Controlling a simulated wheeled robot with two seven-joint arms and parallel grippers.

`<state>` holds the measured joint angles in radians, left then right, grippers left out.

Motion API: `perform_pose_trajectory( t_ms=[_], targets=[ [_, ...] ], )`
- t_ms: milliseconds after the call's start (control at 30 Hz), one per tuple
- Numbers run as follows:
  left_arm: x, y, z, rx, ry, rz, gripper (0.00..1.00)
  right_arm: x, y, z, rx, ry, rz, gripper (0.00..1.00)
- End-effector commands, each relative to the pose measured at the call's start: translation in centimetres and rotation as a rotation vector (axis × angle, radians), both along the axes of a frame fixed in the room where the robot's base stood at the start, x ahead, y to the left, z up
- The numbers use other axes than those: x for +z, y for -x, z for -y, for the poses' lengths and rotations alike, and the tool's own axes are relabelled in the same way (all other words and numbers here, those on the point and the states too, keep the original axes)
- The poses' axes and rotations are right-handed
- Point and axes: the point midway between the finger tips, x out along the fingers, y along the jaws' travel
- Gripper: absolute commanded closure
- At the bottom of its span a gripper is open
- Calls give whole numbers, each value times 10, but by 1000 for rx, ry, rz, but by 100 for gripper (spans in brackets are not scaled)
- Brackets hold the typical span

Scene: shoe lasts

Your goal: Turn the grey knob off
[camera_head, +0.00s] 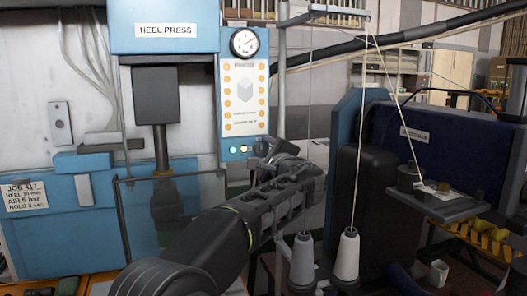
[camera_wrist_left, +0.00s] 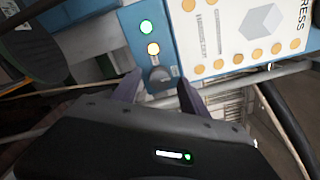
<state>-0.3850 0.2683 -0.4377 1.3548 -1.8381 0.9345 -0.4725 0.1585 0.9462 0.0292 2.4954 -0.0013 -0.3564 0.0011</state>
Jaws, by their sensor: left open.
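The grey knob (camera_wrist_left: 159,77) sits on the blue lower end of the heel press control panel, just beside a lit orange lamp and a lit green lamp. My left gripper (camera_head: 263,156) reaches up to this part of the panel in the head view and largely hides the knob there. In the left wrist view my left gripper (camera_wrist_left: 160,90) is open, with one dark finger on each side of the knob. I cannot tell whether the fingers touch it. My right gripper is out of view.
The panel (camera_head: 243,85) carries orange buttons and a round gauge (camera_head: 244,42). The blue heel press (camera_head: 165,30) stands left of it. Two thread cones (camera_head: 346,255) and a dark sewing machine stand right of my arm. A thin metal rail (camera_head: 180,175) crosses before the press.

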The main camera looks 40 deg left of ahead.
Motion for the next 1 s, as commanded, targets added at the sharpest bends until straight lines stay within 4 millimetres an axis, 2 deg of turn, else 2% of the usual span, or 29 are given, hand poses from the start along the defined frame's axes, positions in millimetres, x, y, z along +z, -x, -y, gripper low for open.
perform_pose_trajectory(
  t_ms=[67, 700, 1000],
  targets=[
    [0, 0, 0, 0, 0, 0, 48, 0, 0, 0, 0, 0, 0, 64],
    [0, 0, 0, 0, -1, -1, 100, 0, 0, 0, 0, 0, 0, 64],
    [-1, 0, 0, 0, 4, 4, 100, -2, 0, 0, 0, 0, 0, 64]
  ],
)
